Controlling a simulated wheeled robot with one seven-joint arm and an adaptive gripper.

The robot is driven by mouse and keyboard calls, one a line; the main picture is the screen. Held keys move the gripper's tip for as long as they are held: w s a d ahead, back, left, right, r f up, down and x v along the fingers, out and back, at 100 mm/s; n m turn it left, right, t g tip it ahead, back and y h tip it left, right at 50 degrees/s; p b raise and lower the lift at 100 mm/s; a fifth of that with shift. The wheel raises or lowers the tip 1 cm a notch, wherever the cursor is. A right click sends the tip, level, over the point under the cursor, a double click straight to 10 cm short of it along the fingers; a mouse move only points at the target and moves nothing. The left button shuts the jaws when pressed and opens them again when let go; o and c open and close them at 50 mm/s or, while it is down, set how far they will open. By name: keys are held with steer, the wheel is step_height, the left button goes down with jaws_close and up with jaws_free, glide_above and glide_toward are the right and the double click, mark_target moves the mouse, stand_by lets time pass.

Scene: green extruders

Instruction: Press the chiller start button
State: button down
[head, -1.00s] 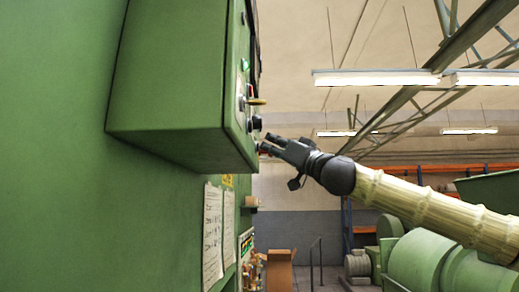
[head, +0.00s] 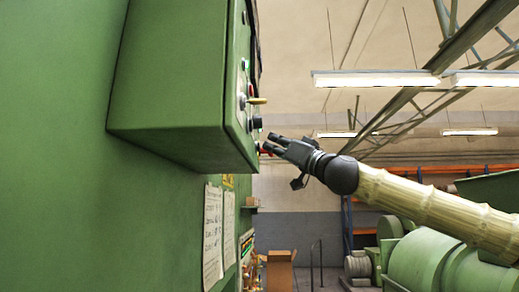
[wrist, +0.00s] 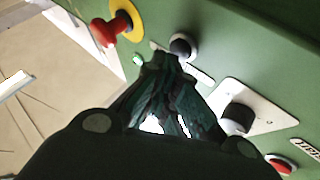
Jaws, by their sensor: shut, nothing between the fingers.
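The green control box (head: 170,85) hangs on the large green machine, its button face seen nearly edge-on in the head view. My gripper (head: 270,144) is shut and empty, near the face's lower edge, with a red part (head: 265,151) beside its tips. In the wrist view, my fingertips (wrist: 168,58) appear over the panel, close to a small green button (wrist: 138,59) and a round black button (wrist: 183,45). I cannot tell whether they touch anything. No readable label identifies the chiller start button.
Air to the right of the face is free above my arm.

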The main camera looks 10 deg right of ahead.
steer(key=shift+s+d, duration=0.1)
steer(key=shift+d, duration=0.2)
steer(key=d, duration=0.2)
steer(key=s+d, duration=0.1)
steer(key=d, duration=0.2)
steer(key=shift+s, duration=0.2)
stand_by(0.4)
steer(key=shift+a, duration=0.15)
stand_by(0.5)
